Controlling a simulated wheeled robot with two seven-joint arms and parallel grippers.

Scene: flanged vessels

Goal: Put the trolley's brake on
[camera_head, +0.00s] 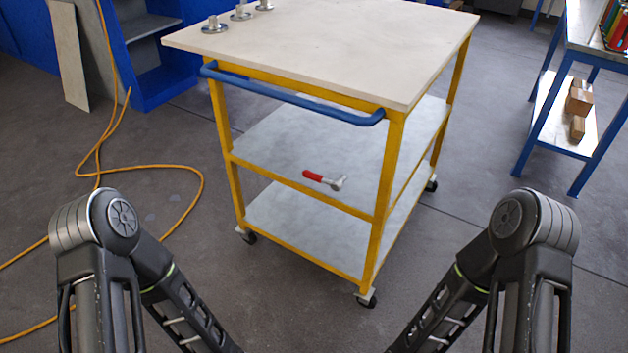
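The trolley (377,205) stands ahead of me, with a yellow frame, a pale top, two grey shelves and a blue push handle (290,97) on its near side. A lever with a red grip (313,176) and a metal end (338,184) is at the near rail of the middle shelf. The grip points left and the lever lies roughly level; I cannot tell how it is fixed. Dark castors show at the near left (249,237), near right (367,300) and far right (432,185). Both my arms show at the bottom, but my grippers are out of view.
Several flanged metal pieces (241,12) stand on the trolley top's far left. An orange cable (190,168) lies on the floor at the left. A blue shelf unit (150,85) is behind it. The floor before the trolley is clear.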

